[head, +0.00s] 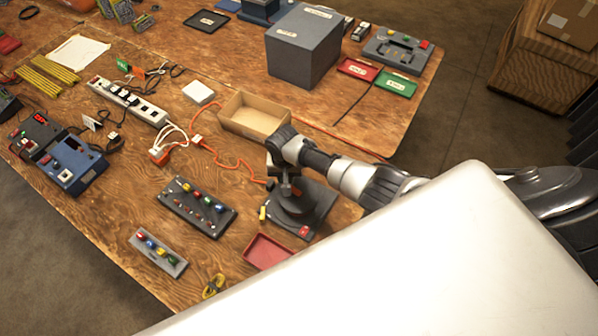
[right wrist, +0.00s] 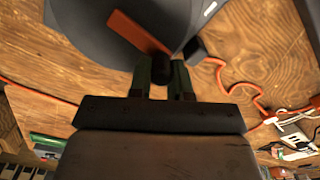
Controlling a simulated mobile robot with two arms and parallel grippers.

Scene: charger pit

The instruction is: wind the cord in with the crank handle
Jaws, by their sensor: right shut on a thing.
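The winder (head: 300,213), a dark grey device with a red button on its base, stands near the table's right front edge. In the right wrist view its grey round body (right wrist: 100,35) carries an orange crank arm (right wrist: 138,31) that ends in a dark handle knob (right wrist: 162,69). My right gripper (right wrist: 162,78) is shut on this knob, a finger on each side. In the head view my right gripper (head: 286,182) hides the top of the winder. The orange cord (head: 230,164) lies loosely curved on the table left of the winder. My left gripper is not in view.
An open cardboard box (head: 254,131) stands just behind the winder. A red tray (head: 267,251) lies in front of it, and a panel with coloured knobs (head: 197,206) to its left.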

